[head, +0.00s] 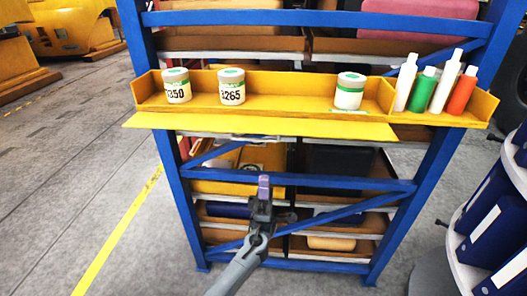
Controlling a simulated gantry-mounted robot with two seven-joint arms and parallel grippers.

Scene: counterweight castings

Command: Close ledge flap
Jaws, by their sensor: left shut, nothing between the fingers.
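The yellow ledge flap (260,125) hangs open along the front of the yellow ledge (300,108), folded outward and sloping down toward me. It spans the wide left compartment and stops short of the right one. My left gripper (264,182) points up below the flap, in front of the blue rack, near the middle. It is shut and empty, with a visible gap to the flap. My right gripper is not in view.
Three white jars, a left one (176,88), a middle one (231,90) and a right one (349,93), stand in the ledge. Several bottles (441,90) stand in its right compartment. Blue rack posts and braces (300,182) lie behind my gripper. A round shelf with binders (487,215) is at right.

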